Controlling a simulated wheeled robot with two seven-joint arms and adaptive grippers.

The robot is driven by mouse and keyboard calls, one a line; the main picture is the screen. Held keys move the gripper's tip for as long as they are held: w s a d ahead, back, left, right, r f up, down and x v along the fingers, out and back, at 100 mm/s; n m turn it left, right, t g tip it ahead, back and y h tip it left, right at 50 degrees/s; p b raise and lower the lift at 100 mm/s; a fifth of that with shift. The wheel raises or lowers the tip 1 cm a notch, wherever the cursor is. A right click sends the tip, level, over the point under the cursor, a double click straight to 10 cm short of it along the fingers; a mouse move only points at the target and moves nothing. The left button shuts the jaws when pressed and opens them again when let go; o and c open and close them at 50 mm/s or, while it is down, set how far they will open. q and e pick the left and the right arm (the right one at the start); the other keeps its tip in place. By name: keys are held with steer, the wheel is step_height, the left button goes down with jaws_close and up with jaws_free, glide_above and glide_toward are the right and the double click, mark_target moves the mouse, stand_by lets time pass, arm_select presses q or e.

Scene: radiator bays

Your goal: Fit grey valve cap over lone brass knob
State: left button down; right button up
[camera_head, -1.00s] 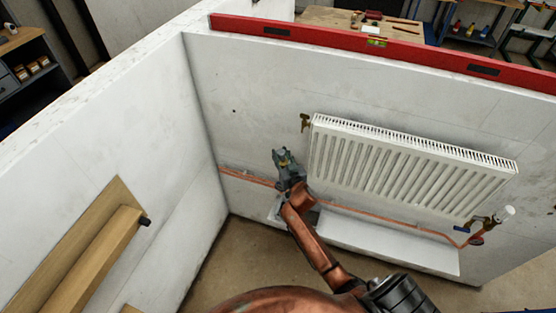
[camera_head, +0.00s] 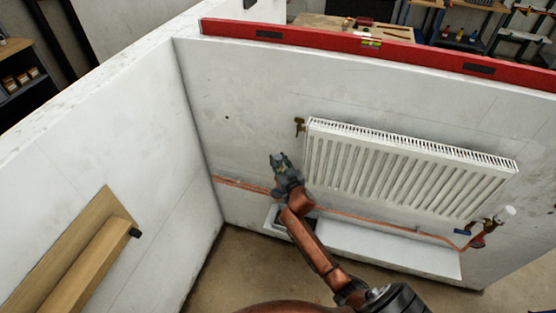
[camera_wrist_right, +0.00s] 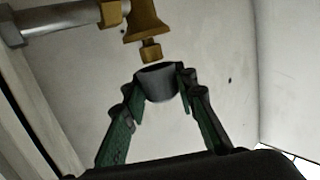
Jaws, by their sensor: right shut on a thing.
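The grey valve cap (camera_wrist_right: 157,84) is held between the fingers of my right gripper (camera_wrist_right: 158,88), with its open end toward the knob. The right gripper also shows in the head view (camera_head: 281,161), left of the radiator and below the brass fitting; the cap is too small to make out there. The lone brass knob (camera_wrist_right: 151,50) sits at the end of a brass valve body, close beyond the cap's rim and apart from it in the right wrist view. The brass fitting (camera_head: 299,126) shows at the radiator's upper left corner in the head view. My left gripper is not in view.
The white radiator (camera_head: 410,165) hangs on the wall right of my gripper. Copper pipes (camera_head: 380,222) run below it. A white-capped valve (camera_head: 503,215) is at its lower right. A red spirit level (camera_head: 390,48) lies along the wall top. A wooden rail (camera_head: 85,260) is at left.

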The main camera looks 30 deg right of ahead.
steer(key=shift+f+b, duration=0.65)
steer(key=shift+f, duration=0.8)
stand_by(1.4)
steer(key=o, duration=0.9)
steer(key=shift+o, duration=0.6)
steer(key=o, duration=0.4)
steer(key=shift+c, duration=0.2)
steer(key=shift+r+p, duration=2.3)
steer(key=shift+r, duration=0.15)
